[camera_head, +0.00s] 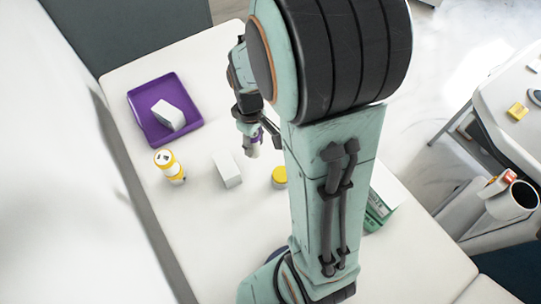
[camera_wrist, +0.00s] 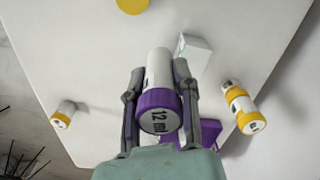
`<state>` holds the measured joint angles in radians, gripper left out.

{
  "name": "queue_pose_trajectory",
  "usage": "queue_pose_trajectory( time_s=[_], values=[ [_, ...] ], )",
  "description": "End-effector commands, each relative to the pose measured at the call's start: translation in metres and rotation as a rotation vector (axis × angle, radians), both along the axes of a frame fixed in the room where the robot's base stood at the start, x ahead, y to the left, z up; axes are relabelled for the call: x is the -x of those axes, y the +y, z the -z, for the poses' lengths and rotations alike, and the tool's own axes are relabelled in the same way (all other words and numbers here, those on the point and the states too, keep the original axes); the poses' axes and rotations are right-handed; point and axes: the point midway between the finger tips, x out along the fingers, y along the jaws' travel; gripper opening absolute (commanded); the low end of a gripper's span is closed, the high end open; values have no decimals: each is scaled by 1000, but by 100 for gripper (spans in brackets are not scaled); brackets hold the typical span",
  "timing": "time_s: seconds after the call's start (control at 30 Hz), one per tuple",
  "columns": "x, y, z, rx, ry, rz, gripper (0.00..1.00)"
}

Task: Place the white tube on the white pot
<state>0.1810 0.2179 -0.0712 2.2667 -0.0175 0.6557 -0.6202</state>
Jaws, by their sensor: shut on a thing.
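My gripper (camera_head: 250,138) is shut on a white tube (camera_head: 252,151) with a purple band, held above the white surface. In the wrist view my gripper (camera_wrist: 159,95) has one finger on each side of the tube (camera_wrist: 158,68). Its purple-rimmed end, marked "12 ml", faces the camera. A short pot with a yellow lid (camera_head: 279,177) stands to the right of and nearer than the gripper in the head view, partly beside my arm. Its yellow top (camera_wrist: 132,4) is cut off at the wrist view's top edge. I cannot tell its body colour clearly.
A purple tray (camera_head: 143,121) holds a white box. A yellow-and-white bottle (camera_head: 170,167) and another white box (camera_head: 226,169) stand nearby. The wrist view shows another yellow-and-white container (camera_wrist: 63,114) at left. The near surface is clear.

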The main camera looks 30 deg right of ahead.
Motion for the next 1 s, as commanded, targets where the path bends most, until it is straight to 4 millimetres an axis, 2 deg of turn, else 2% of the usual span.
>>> queue_pose_trajectory(
  time_s=[0.1,0.2,0.27,0.7,0.8,1.0],
  values=[
    [32,-21,-7,1,-4,79,7],
    [48,-34,-12,1,-3,149,7],
    [49,-40,-10,0,1,173,7],
    [50,-42,55,-2,4,184,7],
    [49,-42,63,-1,1,185,7],
    [49,-42,63,1,-2,184,7]
  ],
)
